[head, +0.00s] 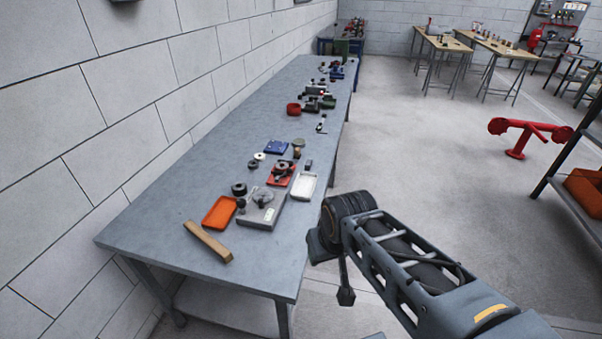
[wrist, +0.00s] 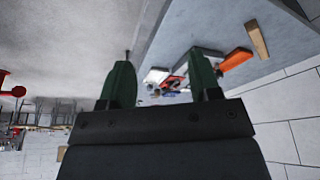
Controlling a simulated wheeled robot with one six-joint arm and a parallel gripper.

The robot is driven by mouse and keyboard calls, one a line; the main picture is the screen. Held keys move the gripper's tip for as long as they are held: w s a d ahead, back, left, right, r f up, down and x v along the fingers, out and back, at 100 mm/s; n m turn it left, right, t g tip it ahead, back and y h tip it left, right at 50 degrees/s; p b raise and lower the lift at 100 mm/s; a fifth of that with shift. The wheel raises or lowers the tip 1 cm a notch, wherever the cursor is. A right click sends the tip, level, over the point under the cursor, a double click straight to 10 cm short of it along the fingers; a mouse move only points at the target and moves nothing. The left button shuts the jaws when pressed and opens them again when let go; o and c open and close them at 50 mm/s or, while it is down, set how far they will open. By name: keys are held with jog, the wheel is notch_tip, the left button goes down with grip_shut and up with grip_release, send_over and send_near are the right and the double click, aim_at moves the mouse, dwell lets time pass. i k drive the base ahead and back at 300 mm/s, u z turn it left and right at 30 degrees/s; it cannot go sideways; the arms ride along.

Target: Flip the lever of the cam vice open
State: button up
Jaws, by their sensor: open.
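A grey plate-like fixture (head: 262,210) with a round metal part on top lies near the front of the long grey table in the head view. It may be the cam vice, but its lever is too small to make out. The fixture's grey plate also shows in the wrist view (wrist: 206,53), partly hidden behind a finger. My gripper (wrist: 162,82) is open and empty, with two green fingers spread apart. In the head view my arm hangs off the table's right edge, clear of the fixture; the fingers are not clearly seen there.
Beside the fixture are an orange tray (head: 219,212), a white tray (head: 303,186), a red tray with parts (head: 281,174) and a wooden bar (head: 208,242). More items stand farther along the table (head: 150,231). A block wall bounds its left side.

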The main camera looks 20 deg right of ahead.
aim_at(288, 171)
jog(key=z, duration=1.65)
jog(key=i, duration=1)
jog(key=u, duration=2.15)
